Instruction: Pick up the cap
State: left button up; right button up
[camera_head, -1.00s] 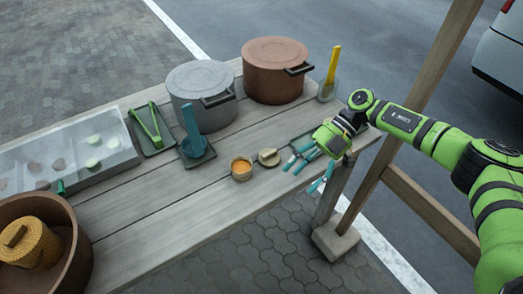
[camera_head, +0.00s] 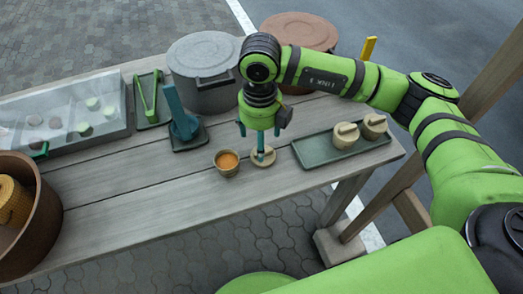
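The cap (camera_head: 263,161) is a small round beige lid lying on the wooden table, just right of a small cup (camera_head: 227,163) with orange contents. My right gripper (camera_head: 260,147) points straight down over the cap. One teal-tipped finger reaches down to the cap's middle and overlaps its top in the picture. The gripper's other fingers are partly hidden, so I cannot tell whether they grip the cap. The cap appears to rest on the table. My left gripper is not in view.
A green tray (camera_head: 309,153) with two lidded cups (camera_head: 346,134) is at right. A grey pot (camera_head: 203,60) and a brown pot (camera_head: 300,31) stand behind. A blue scoop (camera_head: 182,115) is at left. The front planks are clear.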

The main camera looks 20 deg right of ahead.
jog(key=f, duration=0.4)
jog(key=shift+s+d+p, duration=0.15)
jog(key=shift+d+p, duration=0.1)
jog(key=shift+p, duration=0.15)
jog(key=shift+f, duration=0.5)
jog(key=c, duration=0.5)
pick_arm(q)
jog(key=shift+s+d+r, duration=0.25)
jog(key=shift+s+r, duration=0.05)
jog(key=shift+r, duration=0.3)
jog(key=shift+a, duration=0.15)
